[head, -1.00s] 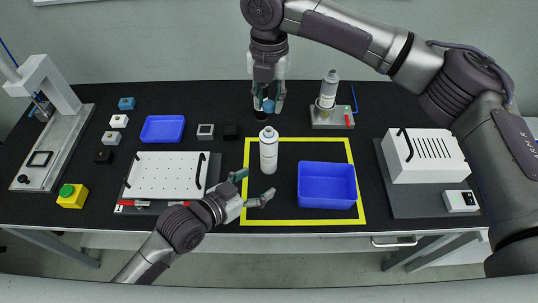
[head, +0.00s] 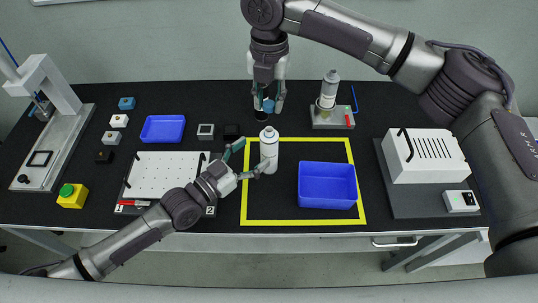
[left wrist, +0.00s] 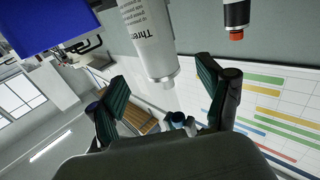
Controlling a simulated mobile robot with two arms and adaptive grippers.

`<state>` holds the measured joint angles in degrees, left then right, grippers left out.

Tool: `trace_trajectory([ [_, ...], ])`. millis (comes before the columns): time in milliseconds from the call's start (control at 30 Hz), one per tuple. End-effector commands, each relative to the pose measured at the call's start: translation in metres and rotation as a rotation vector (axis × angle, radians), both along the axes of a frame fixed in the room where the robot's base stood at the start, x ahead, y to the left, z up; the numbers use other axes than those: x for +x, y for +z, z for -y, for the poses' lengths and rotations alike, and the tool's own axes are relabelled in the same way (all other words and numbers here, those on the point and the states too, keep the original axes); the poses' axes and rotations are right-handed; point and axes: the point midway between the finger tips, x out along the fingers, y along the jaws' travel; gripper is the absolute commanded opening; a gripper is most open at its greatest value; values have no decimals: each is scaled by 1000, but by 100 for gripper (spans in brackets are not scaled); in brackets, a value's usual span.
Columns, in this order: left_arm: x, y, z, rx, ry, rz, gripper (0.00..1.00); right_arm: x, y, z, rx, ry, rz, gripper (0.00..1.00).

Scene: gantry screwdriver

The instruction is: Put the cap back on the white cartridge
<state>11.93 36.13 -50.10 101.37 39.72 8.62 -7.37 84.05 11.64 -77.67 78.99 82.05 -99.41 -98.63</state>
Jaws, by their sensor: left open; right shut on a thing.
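The white cartridge (head: 269,152) stands upright at the upper left of the yellow-outlined area. In the left wrist view it (left wrist: 147,38) appears tilted, with its narrow tip pointing between my fingers. My left gripper (head: 250,157) is open just left of the cartridge, with its lower finger close to it; I cannot tell if they touch. The left wrist view shows its fingers (left wrist: 163,98) apart.
A blue bin (head: 327,166) stands right of the cartridge. A second bottle (head: 329,92) stands in a metal fixture (head: 331,121) at the back. A white perforated plate (head: 160,176) lies under my left arm's side. A white vented box (head: 425,155) stands at right.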

Motion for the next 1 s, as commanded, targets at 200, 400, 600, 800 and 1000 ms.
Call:
trace_trajectory([
  [200, 24, 1, 26, -3, -1, 0, 78, 0, 0, 0, 0, 0, 0, 22],
  [400, 39, 0, 40, -1, 0, 1, 78, 0, 0, 0, 0, 0, 0, 22],
  [600, 42, 0, 44, -1, -1, -2, 78, 0, 0, 0, 0, 0, 0, 22],
  [800, 42, 0, 44, 0, -1, -1, 75, 0, 0, 0, 0, 0, 0, 22],
  [1000, 42, 0, 44, 0, -1, -1, 42, 0, 0, 0, 0, 0, 0, 22],
])
